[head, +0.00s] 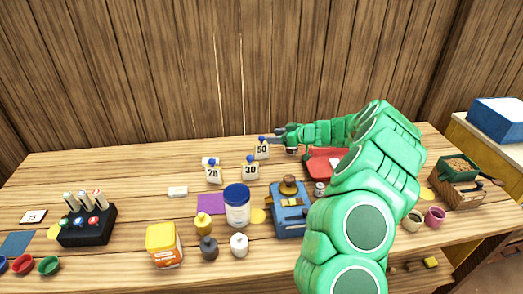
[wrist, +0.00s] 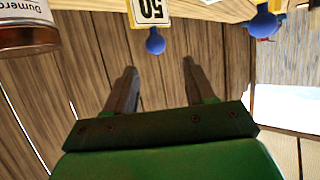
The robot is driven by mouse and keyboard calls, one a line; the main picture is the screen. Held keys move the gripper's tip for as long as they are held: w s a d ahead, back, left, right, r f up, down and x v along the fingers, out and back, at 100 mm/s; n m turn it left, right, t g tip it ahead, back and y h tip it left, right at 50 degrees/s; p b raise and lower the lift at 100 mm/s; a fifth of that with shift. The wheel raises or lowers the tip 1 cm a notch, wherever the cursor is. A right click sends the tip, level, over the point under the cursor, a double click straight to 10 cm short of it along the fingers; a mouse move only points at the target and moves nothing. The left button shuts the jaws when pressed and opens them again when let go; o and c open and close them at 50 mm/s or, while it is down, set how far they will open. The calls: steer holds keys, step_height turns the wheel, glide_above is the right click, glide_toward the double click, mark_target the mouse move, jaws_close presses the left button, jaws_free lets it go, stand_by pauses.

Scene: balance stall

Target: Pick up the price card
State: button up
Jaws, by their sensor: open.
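A small flat white card with dark and reddish print (head: 33,217) lies at the far left of the table; I take it as the price card, but its print is too small to read. It is not in the wrist view. My gripper (head: 272,138) is at the back middle of the table, far from that card. Its two fingers (wrist: 158,66) are apart, with nothing between them. Just beyond the fingertips is a cream block marked 50 (head: 262,151) with a blue knob; it shows upside down in the wrist view (wrist: 149,12).
Blocks marked 30 (head: 250,171) and 20 (head: 213,174) stand nearby. A black pen holder (head: 85,228) is right of the card. A blue-lidded jar (head: 237,208), yellow tub (head: 163,247) and blue scale (head: 290,215) stand in front. The back left is clear.

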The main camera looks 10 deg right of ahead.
mark_target(263, 136)
steer(key=shift+x, duration=3.9)
steer(key=shift+w+d+f, duration=0.1)
steer(key=shift+w+d, duration=0.05)
jaws_close()
